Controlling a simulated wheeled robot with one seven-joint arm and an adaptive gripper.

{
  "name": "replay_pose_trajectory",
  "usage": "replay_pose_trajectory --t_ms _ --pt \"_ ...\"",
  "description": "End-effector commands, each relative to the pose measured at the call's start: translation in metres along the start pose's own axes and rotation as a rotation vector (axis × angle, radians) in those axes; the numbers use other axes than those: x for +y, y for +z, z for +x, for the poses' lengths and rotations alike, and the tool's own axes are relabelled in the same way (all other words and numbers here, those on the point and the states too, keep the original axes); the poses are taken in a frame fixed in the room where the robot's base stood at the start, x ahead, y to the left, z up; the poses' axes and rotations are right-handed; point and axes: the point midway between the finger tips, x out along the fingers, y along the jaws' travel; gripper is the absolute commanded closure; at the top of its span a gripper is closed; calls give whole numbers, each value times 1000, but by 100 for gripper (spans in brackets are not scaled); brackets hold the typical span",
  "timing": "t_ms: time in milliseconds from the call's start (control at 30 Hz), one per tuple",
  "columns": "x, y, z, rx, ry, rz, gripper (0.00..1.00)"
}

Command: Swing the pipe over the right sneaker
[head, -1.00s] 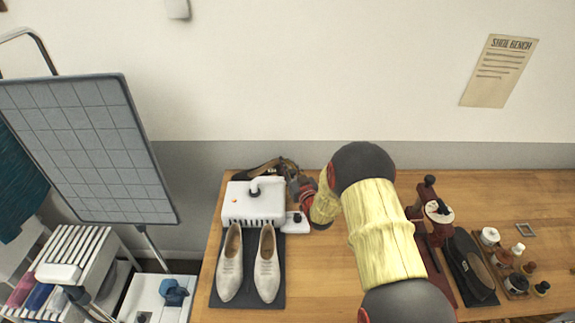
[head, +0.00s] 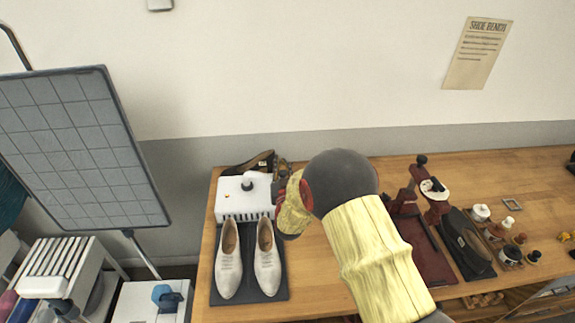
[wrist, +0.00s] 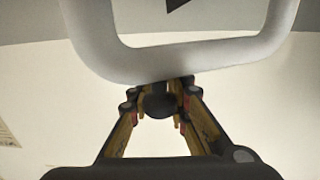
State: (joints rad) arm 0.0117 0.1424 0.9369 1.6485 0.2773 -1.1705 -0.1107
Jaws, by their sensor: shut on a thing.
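The pipe (head: 261,178) is a short white tube on top of a white box-shaped dryer (head: 245,204), with a dark round part near its left end. The right sneaker (head: 267,262), a pale slip-on shoe, stands toe-forward on a dark mat (head: 282,294) in front of the dryer. My gripper (head: 281,188) is at the pipe's right end, partly hidden by my arm. In the wrist view my gripper (wrist: 157,100) is closed around a dark rounded piece, with a large white curved shape just above. Where the pipe's mouth points is unclear.
The left shoe (head: 228,262) stands beside the right one. A dark shoe (head: 250,164) lies behind the dryer. A red stand (head: 415,240), a black shoe (head: 466,245) and small jars (head: 481,212) are right of my arm. A gridded panel (head: 85,150) stands left.

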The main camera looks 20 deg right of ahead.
Motion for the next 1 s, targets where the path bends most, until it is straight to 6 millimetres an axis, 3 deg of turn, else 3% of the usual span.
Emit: replay_pose_trajectory --t_ms 600,1000 --pt "-28 -1 -65 2 516 1 100" --pt "-48 -1 -89 0 768 1 100"
